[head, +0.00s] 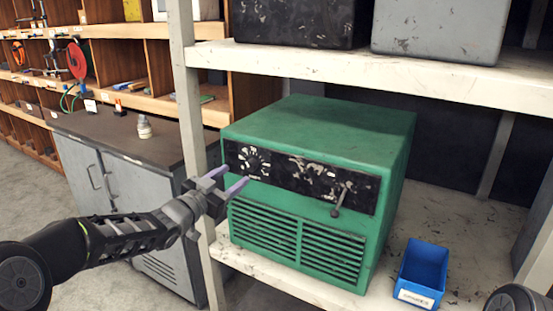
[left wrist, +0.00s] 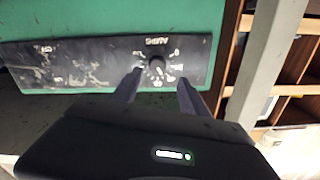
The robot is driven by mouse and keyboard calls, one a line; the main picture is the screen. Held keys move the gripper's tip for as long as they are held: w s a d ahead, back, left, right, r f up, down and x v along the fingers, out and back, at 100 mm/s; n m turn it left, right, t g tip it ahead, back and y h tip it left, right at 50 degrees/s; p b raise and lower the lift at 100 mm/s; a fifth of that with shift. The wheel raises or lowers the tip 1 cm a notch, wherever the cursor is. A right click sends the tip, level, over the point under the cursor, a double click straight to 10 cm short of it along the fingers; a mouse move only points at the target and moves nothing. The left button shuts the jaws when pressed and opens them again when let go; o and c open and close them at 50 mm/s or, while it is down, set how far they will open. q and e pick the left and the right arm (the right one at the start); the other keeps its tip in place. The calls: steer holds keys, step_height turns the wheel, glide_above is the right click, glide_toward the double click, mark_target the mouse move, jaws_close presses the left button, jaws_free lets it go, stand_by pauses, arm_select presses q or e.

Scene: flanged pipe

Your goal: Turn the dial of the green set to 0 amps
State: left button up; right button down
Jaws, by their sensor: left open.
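The green set (head: 310,180) stands on a white shelf, with a worn black panel (head: 305,175) across its upper front. The dial (head: 255,163) is at the panel's left end, ringed by white marks. In the left wrist view the dial (left wrist: 157,66) appears upside down under the word AMPS; its pointer's exact setting is too small to tell. My left gripper (head: 229,179) is open, in front of and slightly below the dial. In the left wrist view its two fingers (left wrist: 157,88) point toward the dial, one on each side, apart from it. My right gripper is not in view.
A lever (head: 340,200) sticks out from the panel's right part. A blue bin (head: 422,272) stands right of the set. The shelf post (head: 190,120) rises close left of my left gripper. An upper shelf (head: 370,68) carries dark and grey boxes. A grey cabinet (head: 120,170) stands left.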

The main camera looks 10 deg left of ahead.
mark_target(249, 166)
arm_select(q)
steer(key=x, duration=0.2)
steer(key=p+x, duration=0.1)
steer(key=x, duration=0.2)
steer(key=p+x, duration=0.1)
steer(key=x, duration=0.1)
steer(key=shift+w+d, duration=0.15)
steer(key=shift+d, duration=0.2)
jaws_close()
stand_by(0.7)
